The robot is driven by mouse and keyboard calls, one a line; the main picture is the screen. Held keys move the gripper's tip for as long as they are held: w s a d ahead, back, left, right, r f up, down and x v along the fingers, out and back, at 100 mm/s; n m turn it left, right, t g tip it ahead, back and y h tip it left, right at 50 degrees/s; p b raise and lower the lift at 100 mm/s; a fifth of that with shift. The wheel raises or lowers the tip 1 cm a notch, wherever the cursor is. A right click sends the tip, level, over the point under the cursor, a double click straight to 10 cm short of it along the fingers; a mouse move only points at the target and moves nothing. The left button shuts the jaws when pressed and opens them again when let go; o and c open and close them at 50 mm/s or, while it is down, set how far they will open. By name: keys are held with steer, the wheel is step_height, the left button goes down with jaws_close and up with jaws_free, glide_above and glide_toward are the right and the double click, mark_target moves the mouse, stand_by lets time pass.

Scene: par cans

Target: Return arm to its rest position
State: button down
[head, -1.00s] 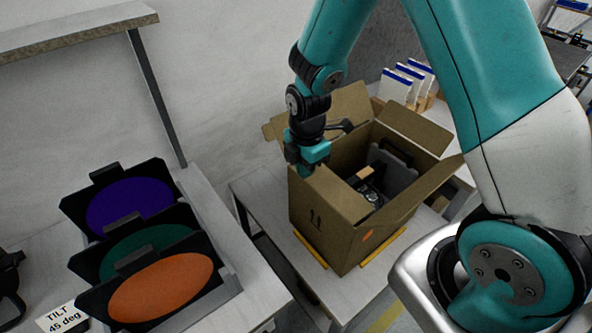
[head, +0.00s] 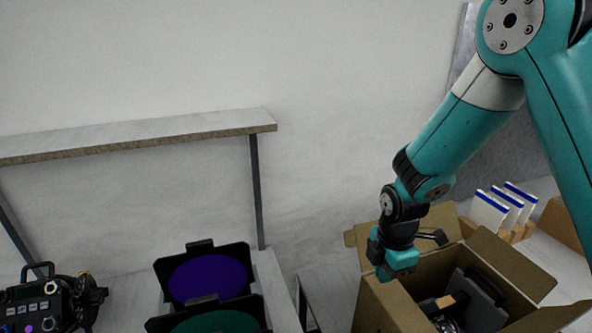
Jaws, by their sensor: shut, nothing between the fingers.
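My gripper (head: 385,274) is at the end of my teal arm, on the right side of the head view. It points down at the left rim of an open cardboard box (head: 385,308). Its fingers are shut and hold nothing. Whether it touches the box flap behind it I cannot tell. The arm is bent, coming down from the upper right.
The box holds dark equipment (head: 478,298). Black frames with a purple filter (head: 208,277) and a green filter (head: 215,323) stand left of it. A black device (head: 45,303) sits at lower left. A shelf (head: 140,133) runs along the wall. White blue-topped panels (head: 505,208) stand at right.

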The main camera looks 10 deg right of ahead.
steer(key=s+a+r+m+y+b, duration=0.2)
steer(key=s+r+m, duration=0.4)
steer(key=s, duration=0.4)
steer(key=s+a+r+m+y+b, duration=0.2)
steer(key=s+a+r+m+b, duration=0.3)
steer(key=s, duration=0.5)
step_height(320, 180, up, 3)
steer(key=shift+a+f+m, duration=0.15)
steer(key=shift+a+m, duration=0.75)
steer(key=shift+a, duration=0.3)
